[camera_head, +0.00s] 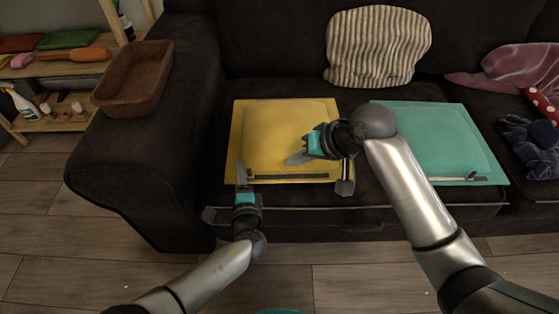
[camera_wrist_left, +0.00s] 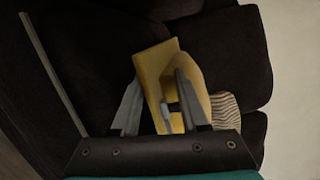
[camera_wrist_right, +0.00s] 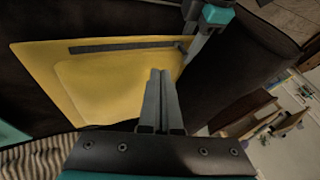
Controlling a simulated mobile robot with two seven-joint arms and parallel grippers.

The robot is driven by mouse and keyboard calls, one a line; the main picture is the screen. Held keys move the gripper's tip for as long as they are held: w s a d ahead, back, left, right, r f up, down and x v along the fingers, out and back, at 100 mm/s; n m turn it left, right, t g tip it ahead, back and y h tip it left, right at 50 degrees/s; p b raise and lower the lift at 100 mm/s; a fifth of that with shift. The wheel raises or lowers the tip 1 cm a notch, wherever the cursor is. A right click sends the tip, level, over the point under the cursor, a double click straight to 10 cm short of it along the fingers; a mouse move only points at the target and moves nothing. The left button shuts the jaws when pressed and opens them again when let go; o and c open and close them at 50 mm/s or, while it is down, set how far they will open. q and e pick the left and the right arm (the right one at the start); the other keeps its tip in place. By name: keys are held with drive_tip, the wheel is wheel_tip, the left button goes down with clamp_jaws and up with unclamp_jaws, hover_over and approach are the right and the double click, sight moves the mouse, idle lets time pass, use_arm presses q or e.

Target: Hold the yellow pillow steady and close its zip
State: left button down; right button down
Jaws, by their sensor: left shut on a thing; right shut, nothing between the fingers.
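The yellow pillow (camera_head: 280,130) lies flat on the dark sofa seat, with a dark zip strip (camera_head: 290,177) along its front edge. A small grey piece, perhaps the zip slider (camera_head: 251,172), is at the strip's left end. My left gripper (camera_head: 242,172) is at the pillow's front left corner, shut on its edge; the exact grip is partly hidden. The pillow shows between its fingers in the left wrist view (camera_wrist_left: 153,75). My right gripper (camera_head: 297,158) is shut and empty over the front right of the pillow, pointing left. Its fingertips touch each other in the right wrist view (camera_wrist_right: 158,75).
A teal pillow (camera_head: 430,135) with its own zip lies to the right. A striped cushion (camera_head: 378,45) leans on the backrest. A brown basket (camera_head: 135,75) sits on the left armrest (camera_head: 110,160). Blue cloth (camera_head: 530,145) lies far right.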

sight(250, 173)
use_arm(q)
drive_tip(key=shift+s+a+f, duration=0.15)
drive_tip(key=shift+s+f, duration=0.05)
drive_tip(key=shift+f, duration=0.15)
use_arm(e)
drive_tip(key=w+r+m+g+h, duration=0.15)
drive_tip(key=w+m+g, duration=0.25)
drive_tip(key=m, duration=1.5)
drive_tip(key=x, duration=0.8)
drive_tip(key=shift+s+a+f, duration=0.25)
drive_tip(key=shift+a+f, duration=0.05)
drive_tip(key=shift+a, duration=0.05)
drive_tip(key=a, duration=0.3)
drive_tip(key=shift+a+f, duration=0.1)
drive_tip(key=shift+f, duration=0.2)
drive_tip(key=shift+a, duration=0.5)
